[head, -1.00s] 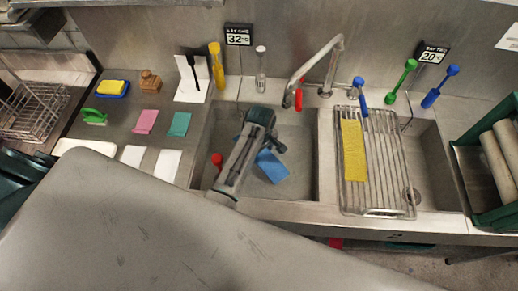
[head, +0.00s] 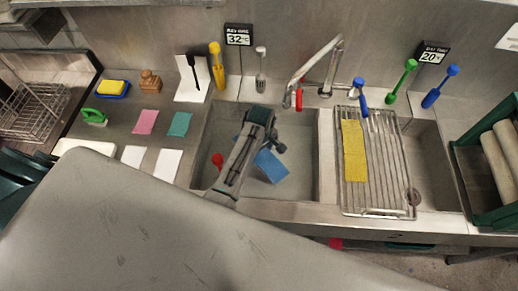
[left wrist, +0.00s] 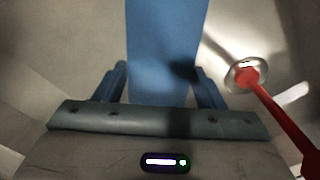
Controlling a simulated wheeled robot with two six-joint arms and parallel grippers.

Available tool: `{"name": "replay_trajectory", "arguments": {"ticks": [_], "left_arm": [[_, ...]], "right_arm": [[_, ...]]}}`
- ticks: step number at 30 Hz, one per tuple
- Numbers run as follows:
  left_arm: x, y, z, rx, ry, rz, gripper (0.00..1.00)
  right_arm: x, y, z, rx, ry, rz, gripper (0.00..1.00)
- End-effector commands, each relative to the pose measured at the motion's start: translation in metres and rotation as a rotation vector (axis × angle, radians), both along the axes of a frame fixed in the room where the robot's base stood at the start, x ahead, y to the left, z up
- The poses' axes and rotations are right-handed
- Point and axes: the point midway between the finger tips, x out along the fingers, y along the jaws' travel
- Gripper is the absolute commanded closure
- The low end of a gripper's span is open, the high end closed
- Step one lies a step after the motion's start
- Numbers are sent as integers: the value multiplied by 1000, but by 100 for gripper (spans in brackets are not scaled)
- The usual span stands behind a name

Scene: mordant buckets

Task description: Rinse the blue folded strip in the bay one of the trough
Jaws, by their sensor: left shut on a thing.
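The blue folded strip (head: 271,166) is down inside bay one of the trough (head: 304,180), the left basin, under the sign that reads 32°C. My left gripper (head: 262,135) is in that basin too, pointing down, with its arm covering part of the strip. In the left wrist view, the strip (left wrist: 165,45) runs out from between the two fingers of my left gripper (left wrist: 160,85), which is shut on it. The fingertips are hidden in the head view. My right gripper is not in view.
A red-handled plug or tool (head: 217,161) stands at bay one's left; its red handle (left wrist: 280,115) is close beside the gripper in the wrist view. The tap (head: 322,62) arches behind. A wire rack (head: 385,170) with a yellow strip (head: 354,150) covers part of bay two.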

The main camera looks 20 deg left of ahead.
Motion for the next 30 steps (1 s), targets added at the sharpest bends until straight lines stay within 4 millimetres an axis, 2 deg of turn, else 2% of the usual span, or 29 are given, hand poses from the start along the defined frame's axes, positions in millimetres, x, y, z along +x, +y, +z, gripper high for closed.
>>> {"name": "replay_trajectory", "arguments": {"ticks": [5, 20, 30], "left_arm": [[-2, -4, 0, 0, -1, 0, 61], [6, 11, 0, 0, 0, 0, 61], [0, 0, 0, -1, 0, 0, 61]], "right_arm": [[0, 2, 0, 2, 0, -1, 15], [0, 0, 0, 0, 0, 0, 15], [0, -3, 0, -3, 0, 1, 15]]}}
